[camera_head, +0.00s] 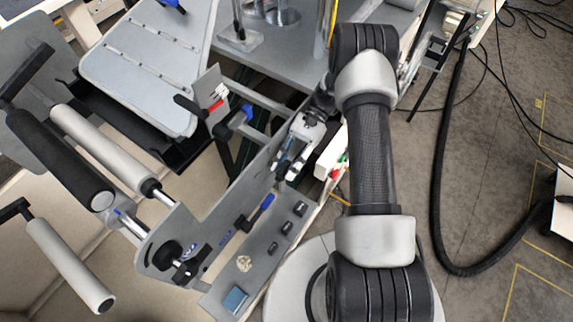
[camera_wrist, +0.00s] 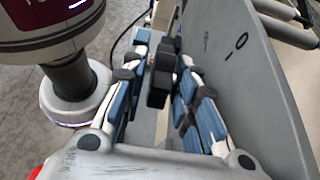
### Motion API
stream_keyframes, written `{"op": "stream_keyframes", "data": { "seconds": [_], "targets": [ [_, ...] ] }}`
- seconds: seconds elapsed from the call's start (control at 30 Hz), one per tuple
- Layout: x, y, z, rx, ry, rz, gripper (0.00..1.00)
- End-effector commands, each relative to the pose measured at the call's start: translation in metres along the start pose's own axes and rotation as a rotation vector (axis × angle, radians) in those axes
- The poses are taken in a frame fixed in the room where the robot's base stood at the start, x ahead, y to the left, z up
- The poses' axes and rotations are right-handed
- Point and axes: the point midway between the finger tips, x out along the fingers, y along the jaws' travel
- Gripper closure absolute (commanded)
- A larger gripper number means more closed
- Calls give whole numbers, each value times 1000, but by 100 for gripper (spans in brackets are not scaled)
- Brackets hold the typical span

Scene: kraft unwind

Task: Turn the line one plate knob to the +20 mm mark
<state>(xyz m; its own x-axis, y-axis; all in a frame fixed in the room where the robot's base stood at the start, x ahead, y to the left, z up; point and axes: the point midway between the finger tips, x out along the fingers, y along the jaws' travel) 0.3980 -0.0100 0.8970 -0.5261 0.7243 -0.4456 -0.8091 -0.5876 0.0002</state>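My gripper (camera_head: 288,163) is beside the long grey side plate (camera_head: 232,196) of the machine in the head view. In the wrist view my gripper (camera_wrist: 163,60) has its two blue-padded fingers apart. A dark block-like part (camera_wrist: 160,82) shows between them; I cannot tell whether it is the plate knob or whether the fingers touch it. The grey plate (camera_wrist: 245,75) to the right of the fingers bears a small oval and a line mark. A round black knob (camera_head: 168,253) sits at the plate's near end. No +20 mm mark is readable.
A blue-handled lever (camera_head: 262,207) and several small black blocks (camera_head: 287,227) are on the near ledge, with a blue box (camera_head: 235,299). Rollers (camera_head: 70,265) stand at left. A white box with red and green parts (camera_head: 333,155) is close beside my gripper.

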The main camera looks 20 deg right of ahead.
Motion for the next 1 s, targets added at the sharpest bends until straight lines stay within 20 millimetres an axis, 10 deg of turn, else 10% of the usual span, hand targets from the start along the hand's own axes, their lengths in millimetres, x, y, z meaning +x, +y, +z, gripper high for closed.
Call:
{"op": "stream_keyframes", "data": {
  "seconds": [0.47,1.0],
  "targets": [
    [-6,0,-1,-1,3,-1,65],
    [-104,0,-1,-1,3,-2,65]
  ]
}}
